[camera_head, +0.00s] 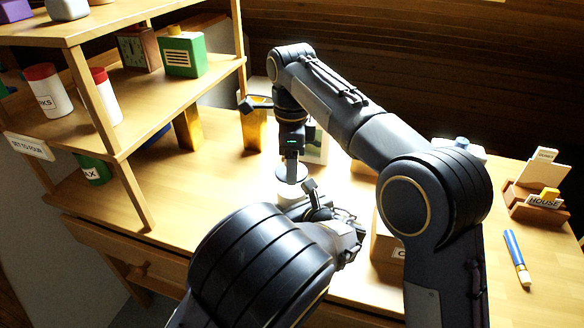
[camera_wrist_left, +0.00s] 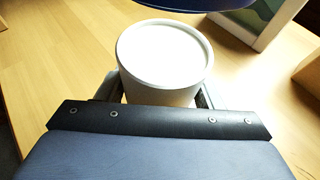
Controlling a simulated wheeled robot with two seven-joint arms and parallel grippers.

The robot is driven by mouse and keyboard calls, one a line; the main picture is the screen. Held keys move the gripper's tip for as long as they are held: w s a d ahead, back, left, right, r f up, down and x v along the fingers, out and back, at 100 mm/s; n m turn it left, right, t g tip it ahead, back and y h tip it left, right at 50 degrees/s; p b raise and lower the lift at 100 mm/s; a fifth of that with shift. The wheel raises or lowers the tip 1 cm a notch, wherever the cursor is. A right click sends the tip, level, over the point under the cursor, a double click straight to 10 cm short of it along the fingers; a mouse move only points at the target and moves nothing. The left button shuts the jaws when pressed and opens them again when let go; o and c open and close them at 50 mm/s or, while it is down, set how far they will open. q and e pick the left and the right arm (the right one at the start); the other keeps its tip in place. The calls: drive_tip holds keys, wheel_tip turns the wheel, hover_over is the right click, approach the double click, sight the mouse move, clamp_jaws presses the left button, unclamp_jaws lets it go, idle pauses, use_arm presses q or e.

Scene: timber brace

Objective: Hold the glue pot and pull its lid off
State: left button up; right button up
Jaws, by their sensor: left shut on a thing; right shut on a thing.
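The glue pot (camera_head: 289,196) is a pale round pot, partly hidden by my left gripper (camera_head: 308,198) in the head view. In the left wrist view the white pot (camera_wrist_left: 161,60) stands between the fingers, its round top facing up. My left gripper is shut on its sides. The lid appears raised, with a small gap over the pot. A dark blue curved edge (camera_wrist_left: 195,4) crosses the top of the left wrist view; I cannot tell what it is.
A wooden shelf (camera_head: 110,142) with bottles and boxes stands at the left. A yellow block (camera_head: 254,130) and a picture panel (camera_head: 316,147) are behind the grippers. A brush (camera_head: 517,258) and a wooden card holder (camera_head: 537,204) lie at the right. The bench front left is clear.

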use_arm(q)
drive_tip(key=o, duration=1.5)
drive_tip(key=shift+c, duration=0.2)
